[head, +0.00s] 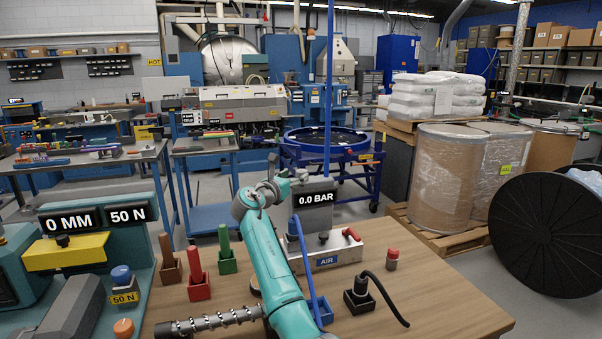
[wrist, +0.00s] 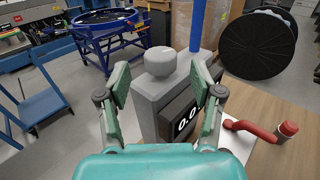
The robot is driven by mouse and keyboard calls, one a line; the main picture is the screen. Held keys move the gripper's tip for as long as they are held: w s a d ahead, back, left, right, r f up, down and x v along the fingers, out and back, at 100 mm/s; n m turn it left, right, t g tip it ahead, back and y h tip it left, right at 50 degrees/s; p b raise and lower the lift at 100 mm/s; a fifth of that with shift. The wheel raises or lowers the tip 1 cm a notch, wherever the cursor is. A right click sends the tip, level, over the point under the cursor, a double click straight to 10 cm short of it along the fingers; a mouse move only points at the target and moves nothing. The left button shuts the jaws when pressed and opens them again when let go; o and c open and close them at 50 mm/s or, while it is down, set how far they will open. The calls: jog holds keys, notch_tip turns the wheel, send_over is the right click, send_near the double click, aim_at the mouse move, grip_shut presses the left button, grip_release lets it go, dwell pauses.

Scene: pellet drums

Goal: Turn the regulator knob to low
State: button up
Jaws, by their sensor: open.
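The regulator is a grey box with a display reading 0.0 BAR (head: 313,198), standing on the air unit on the wooden table. Its round light-grey knob (wrist: 160,62) sits on top of the box in the wrist view. My gripper (wrist: 160,80) is open, with one finger on each side of the knob and a visible gap to each. I cannot tell whether the fingertips are level with the knob. In the head view my gripper (head: 298,176) is small at the top of the regulator and largely covers the knob. No low mark is readable.
A red lever (wrist: 250,130) and a red-capped post (wrist: 286,131) stand right of the regulator. A blue vertical pole (head: 329,90) rises just behind it. Coloured blocks in holders, including a green one (head: 227,262), stand left of my arm. A black cable plug (head: 360,290) is in front.

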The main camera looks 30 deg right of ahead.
aim_at(299, 174)
jog(key=shift+x, duration=2.55)
jog(key=c, duration=1.2)
